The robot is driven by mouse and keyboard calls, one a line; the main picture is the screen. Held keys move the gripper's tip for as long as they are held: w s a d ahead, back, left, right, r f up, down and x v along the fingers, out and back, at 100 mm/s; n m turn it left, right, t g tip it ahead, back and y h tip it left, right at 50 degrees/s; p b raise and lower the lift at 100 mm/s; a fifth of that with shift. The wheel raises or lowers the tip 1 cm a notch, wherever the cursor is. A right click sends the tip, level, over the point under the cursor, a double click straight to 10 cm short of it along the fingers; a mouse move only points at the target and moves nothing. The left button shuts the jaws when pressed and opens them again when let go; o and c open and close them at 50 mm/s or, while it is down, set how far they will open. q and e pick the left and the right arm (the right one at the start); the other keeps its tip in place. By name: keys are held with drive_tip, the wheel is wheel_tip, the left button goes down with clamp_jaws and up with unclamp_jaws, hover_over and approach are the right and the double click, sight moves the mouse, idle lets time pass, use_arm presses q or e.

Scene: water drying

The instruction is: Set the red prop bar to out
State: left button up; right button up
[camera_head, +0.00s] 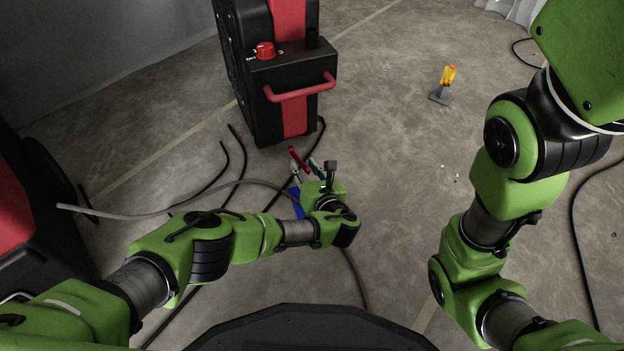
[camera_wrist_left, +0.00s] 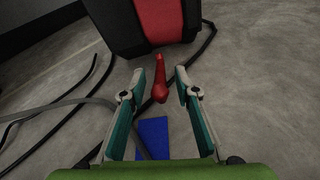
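A red bar (camera_head: 299,160) with a rounded near end stands out low in front of the black and red machine (camera_head: 262,115). The bar also shows in the left wrist view (camera_wrist_left: 160,84), where its far end narrows toward the machine's base. My left gripper (camera_head: 304,166) is open, pointing at the machine. In the left wrist view its teal fingers with pale tips (camera_wrist_left: 159,76) stand on either side of the bar, with a gap on each side. I cannot tell the bar's exact height relative to the fingers. My right gripper is out of view.
The machine carries a red front handle (camera_head: 300,91) and a red knob (camera_head: 265,50). A blue flat piece (camera_wrist_left: 153,138) lies below my left gripper. Dark hoses and a grey hose (camera_head: 130,214) cross the floor. A yellow-handled tool (camera_head: 447,77) stands at right on open floor.

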use_arm(q)
drive_tip(key=v, duration=0.6)
drive_tip(key=shift+s+d+r, duration=0.1)
drive_tip(key=shift+s, duration=0.25)
